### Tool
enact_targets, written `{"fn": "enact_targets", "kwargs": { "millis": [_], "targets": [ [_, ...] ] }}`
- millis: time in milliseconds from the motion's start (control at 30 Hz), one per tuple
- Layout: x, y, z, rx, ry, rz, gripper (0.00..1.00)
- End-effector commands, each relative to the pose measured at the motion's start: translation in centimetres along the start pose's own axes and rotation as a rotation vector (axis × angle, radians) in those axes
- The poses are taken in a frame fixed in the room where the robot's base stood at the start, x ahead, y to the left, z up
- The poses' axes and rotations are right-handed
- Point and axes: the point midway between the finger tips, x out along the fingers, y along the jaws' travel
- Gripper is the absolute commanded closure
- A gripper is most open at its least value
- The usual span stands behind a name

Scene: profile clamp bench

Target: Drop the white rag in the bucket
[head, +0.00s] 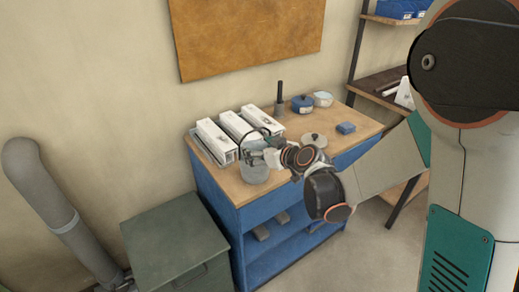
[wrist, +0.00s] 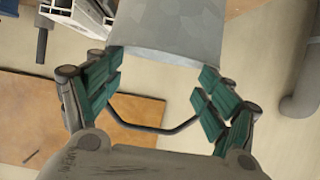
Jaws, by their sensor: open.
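A grey metal bucket (head: 256,174) stands at the front left corner of the wooden bench top, its dark wire handle raised. My gripper (head: 262,156) is at the bucket's rim. In the wrist view the bucket (wrist: 172,28) is at the top and seems upside down. My green-padded fingers (wrist: 157,92) are spread apart near its rim, with nothing seen held between them. The handle shows as a dark bar below the rim. I cannot make out a white rag in either view. The inside of the bucket is hidden.
White profiles (head: 217,139) lie behind the bucket on the bench (head: 367,130). A blue pot (head: 302,104), a pale container (head: 322,99), a round grey lidded item (head: 314,140) and a blue block (head: 346,128) stand farther right. A green-grey chest (head: 178,245) is at front left.

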Motion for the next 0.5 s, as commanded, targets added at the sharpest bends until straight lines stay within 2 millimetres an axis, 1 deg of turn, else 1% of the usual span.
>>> {"fn": "enact_targets", "kwargs": {
  "millis": [167, 267, 367, 500],
  "targets": [
    [-0.2, 0.0, 0.0, 0.0, 0.0, 0.0, 0.19],
    [-1.0, 0.0, 0.0, 0.0, 0.0, 0.001, 0.19],
    [-2.4, 0.1, 0.0, 0.002, 0.001, 0.002, 0.19],
    [-5.0, 0.0, 0.0, 0.002, 0.0, 0.002, 0.19]
  ]
}}
